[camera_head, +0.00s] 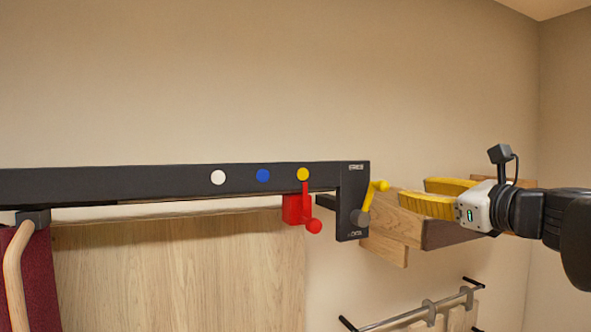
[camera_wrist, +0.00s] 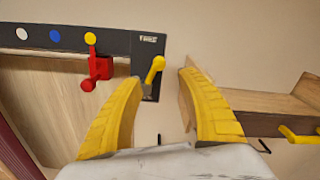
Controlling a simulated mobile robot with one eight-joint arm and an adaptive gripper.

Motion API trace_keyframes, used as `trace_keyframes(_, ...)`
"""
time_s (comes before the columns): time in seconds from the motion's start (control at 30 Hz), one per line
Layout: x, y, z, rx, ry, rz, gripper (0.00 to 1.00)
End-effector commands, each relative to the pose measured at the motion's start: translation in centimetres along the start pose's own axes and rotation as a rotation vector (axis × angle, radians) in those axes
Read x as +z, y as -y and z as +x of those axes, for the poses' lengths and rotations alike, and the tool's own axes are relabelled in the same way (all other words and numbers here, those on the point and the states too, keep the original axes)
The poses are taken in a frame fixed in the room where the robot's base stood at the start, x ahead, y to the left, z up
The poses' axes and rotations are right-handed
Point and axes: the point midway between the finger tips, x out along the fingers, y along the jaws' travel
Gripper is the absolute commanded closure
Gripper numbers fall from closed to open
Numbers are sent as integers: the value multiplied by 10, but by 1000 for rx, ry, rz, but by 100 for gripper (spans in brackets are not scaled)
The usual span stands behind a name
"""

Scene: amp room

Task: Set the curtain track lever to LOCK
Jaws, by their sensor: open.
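The black curtain track (camera_head: 130,182) runs across the wall and ends at the right in a black end plate (camera_head: 350,205). The yellow lever (camera_head: 371,200) on this plate points up and slightly right from a grey hub, toward the upper label. The plate has a small label at its top and one at its bottom, too small to read surely. My gripper (camera_head: 416,192) is open and empty, to the right of the lever. In the wrist view, the lever's knob (camera_wrist: 158,62) appears between the fingertips; contact is not visible.
A red carriage (camera_head: 293,209) with a red knob hangs under the track's yellow dot; blue and white dots lie farther left. A wooden shelf (camera_head: 428,232) is behind and below my fingers. A rail with hooks (camera_head: 430,308) is lower right. A dark red curtain (camera_head: 30,290) hangs left.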

Motion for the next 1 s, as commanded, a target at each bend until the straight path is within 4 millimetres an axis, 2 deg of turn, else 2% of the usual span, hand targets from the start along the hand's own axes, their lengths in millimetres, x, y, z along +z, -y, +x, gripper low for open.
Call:
trace_keyframes(0.17, 1, 0, 23, 2, 3, 4, 54)
trace_keyframes(0.4, 2, 0, 72, 3, 2, 2, 54)
trace_keyframes(0.6, 1, -1, 99, 1, 1, 1, 54)
trace_keyframes(0.73, 0, -1, 105, 1, 1, 1, 54)
trace_keyframes(1.0, -1, -1, 106, 0, 1, 1, 56)
